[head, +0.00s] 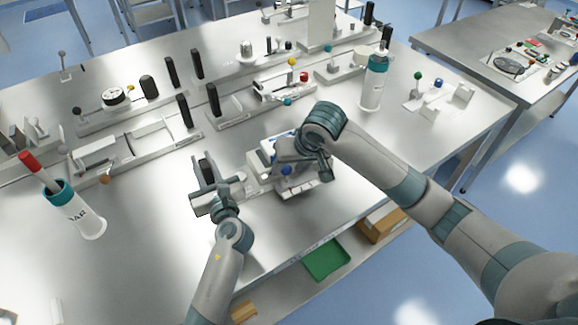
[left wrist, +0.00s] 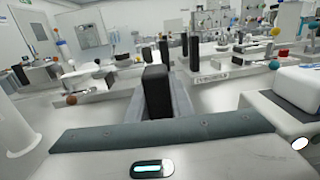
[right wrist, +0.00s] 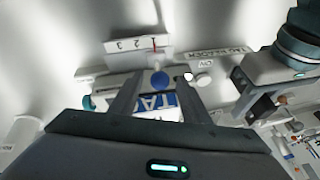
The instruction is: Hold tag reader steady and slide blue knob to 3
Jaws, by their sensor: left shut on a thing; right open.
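The tag reader (head: 300,190) is a white device near the table's front edge. In the right wrist view its blue lettering (right wrist: 155,103) and name plate (right wrist: 220,55) show upside down. Its blue knob (head: 286,170) also shows in the right wrist view (right wrist: 160,79). A red pointer (right wrist: 154,44) sits by the 1 end of the 1-2-3 scale (right wrist: 125,46). My left gripper (head: 207,180) is shut on a black upright handle (left wrist: 157,90) left of the reader. My right gripper (right wrist: 158,95) is open above the reader, its fingers either side of the knob in picture; contact is unclear.
White devices with black posts (head: 183,111) stand behind. A white bottle with a teal collar (head: 374,85) stands back right, and another (head: 78,212) holding a red-tipped tool stands left. The front table edge is close. Bare metal table lies left of my left gripper.

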